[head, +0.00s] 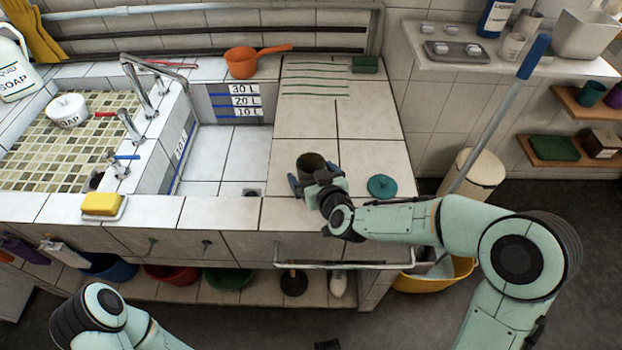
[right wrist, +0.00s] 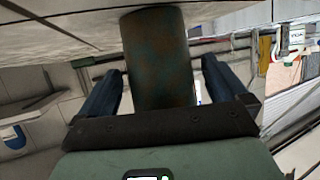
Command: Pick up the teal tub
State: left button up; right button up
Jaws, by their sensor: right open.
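The teal tub (head: 311,160) is a dark, open-topped cylinder standing upright on the tiled counter, right of the basin. In the right wrist view the tub (right wrist: 160,60) has rusty brown patches over dark teal. My right gripper (head: 318,175) is open around it, with one blue finger on each side. In the right wrist view gaps show between both fingers and the tub. The tub's lower part is partly hidden by the gripper in the head view. My left arm enters at the lower left, but its gripper is not in view.
A round teal lid (head: 382,186) lies on the counter right of the gripper, near my right forearm. An orange dipper (head: 242,63) sits at the back.

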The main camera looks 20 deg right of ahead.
jog(key=shift+w+a+f, duration=0.1)
jog(key=shift+w+f, duration=0.1)
jog(key=shift+w, duration=0.35)
jog(key=c, duration=1.1)
jog(key=shift+r, duration=0.1)
